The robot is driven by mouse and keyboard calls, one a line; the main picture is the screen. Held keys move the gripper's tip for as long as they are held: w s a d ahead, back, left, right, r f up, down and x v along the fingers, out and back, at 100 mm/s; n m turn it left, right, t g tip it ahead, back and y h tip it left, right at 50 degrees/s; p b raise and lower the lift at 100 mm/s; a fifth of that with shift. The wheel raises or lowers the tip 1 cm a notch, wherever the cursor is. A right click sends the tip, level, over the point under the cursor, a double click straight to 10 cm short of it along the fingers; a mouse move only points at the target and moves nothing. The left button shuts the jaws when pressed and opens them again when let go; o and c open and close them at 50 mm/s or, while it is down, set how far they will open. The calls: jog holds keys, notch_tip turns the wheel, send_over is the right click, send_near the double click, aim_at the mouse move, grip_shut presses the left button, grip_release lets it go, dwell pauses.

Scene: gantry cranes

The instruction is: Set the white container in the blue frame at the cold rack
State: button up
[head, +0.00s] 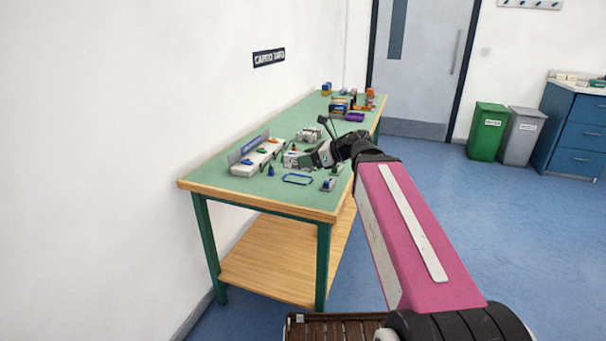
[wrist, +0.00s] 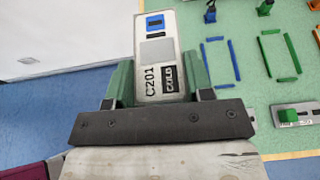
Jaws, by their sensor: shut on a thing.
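My gripper (wrist: 158,78) is shut on the white container (wrist: 157,24), with its green fingers on either side. The container bears a blue patch, a grey panel and the marks "C201" and "COLD". In the head view my gripper (head: 310,157) holds the container (head: 290,159) by the green table top, behind the blue frame. The blue frame (head: 298,184) is an open rectangle lying flat on the table. In the wrist view the blue frame (wrist: 206,63) is to the right of the container, apart from it. The container's underside is hidden.
A green frame (wrist: 265,57) lies right of the blue one in the wrist view. A white rack (head: 245,170) with coloured knobs stands left on the table (head: 225,190). Small posts and blocks stand around the blue frame. More items crowd the table's far end.

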jog(key=w+f, duration=0.2)
jog(key=w, duration=0.2)
jog(key=w+f, duration=0.2)
jog(key=w, duration=0.1)
jog(key=w+a+f, duration=0.1)
jog(key=w+f, duration=0.1)
jog(key=w, duration=0.2)
jog(key=shift+w+f, duration=0.3)
jog(key=shift+f, duration=2.1)
jog(key=shift+f, duration=0.1)
jog(key=o, duration=1)
jog(key=shift+s, duration=0.1)
jog(key=v, duration=1.2)
jog(key=shift+a, duration=0.1)
